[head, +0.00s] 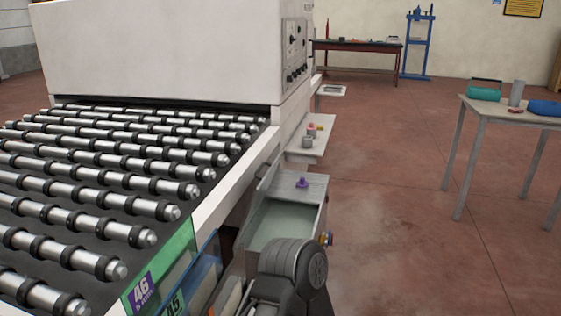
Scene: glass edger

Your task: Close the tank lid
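The tank (317,230) stands beside the roller machine, low in the middle of the head view. Its near part is open and shows pale greenish liquid inside. A grey lid (315,189) with a purple knob (301,183) lies over the far part of the tank. A dark, rounded link of my arm is in front of the tank's near end and hides part of it. No gripper fingers show in the head view, so neither gripper can be seen at the lid or knob.
The machine's rollers (110,165) fill the left, with numbered glass panels (165,280) at their near edge. A small shelf (308,150) with little items sits beyond the tank. A table (500,113) stands at right. The floor between is clear.

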